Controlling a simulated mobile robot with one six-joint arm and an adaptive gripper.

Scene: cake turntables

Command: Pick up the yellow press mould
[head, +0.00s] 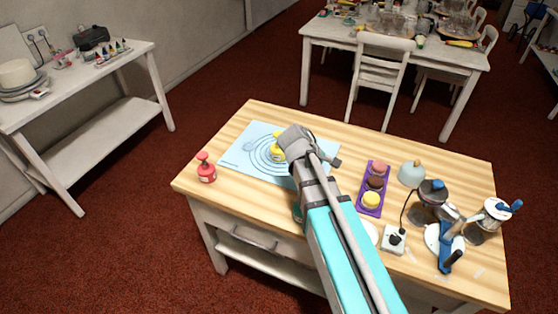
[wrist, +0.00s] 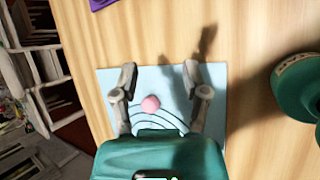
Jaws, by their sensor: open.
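The yellow press mould (head: 277,151) stands upright on the light blue mat (head: 240,157) in the head view, at the left side of my wrist, which partly covers it. I do not see it in the wrist view. My gripper (wrist: 160,67) is open, with its two grey fingers spread and nothing between the tips. It is over the mat (wrist: 216,84), pointing down. A pink ball (wrist: 150,103) lies on the mat's rings, seen between the fingers in the wrist view; my arm hides it in the head view.
A red press mould (head: 206,168) stands left of the mat. A dark green object (wrist: 298,88) stands at the right in the wrist view. A pale dome (head: 411,174) and metal pots crowd the table's right end.

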